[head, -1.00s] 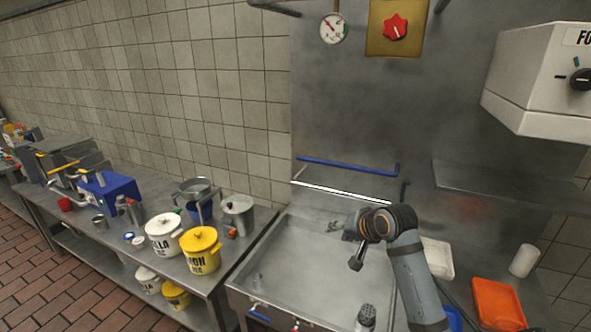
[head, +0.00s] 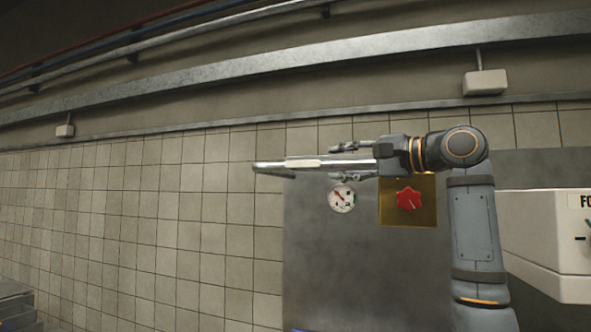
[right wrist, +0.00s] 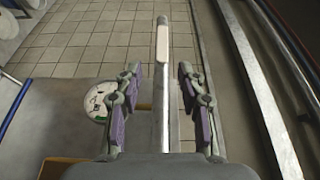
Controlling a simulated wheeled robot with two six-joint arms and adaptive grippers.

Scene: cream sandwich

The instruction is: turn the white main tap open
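I cannot make out a white tap for certain in either view. My right gripper (head: 347,163) is raised high in front of the wall in the head view and points left. Its two fingers stand apart, one above and one below. A long slim metal bar with a cream-white section (head: 304,163) runs between them and out past the fingertips. In the right wrist view the bar (right wrist: 162,50) lies midway between the spread fingers (right wrist: 161,85), with gaps on both sides. I cannot tell what the bar is fixed to. My left gripper is not in view.
A round gauge (head: 342,198) and a red knob (head: 408,200) on a brass plate sit on the metal panel (head: 320,260) below the gripper. A white wall unit (head: 545,235) stands at right. A grey rail (head: 250,68) and pipes (head: 150,38) run along the upper wall.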

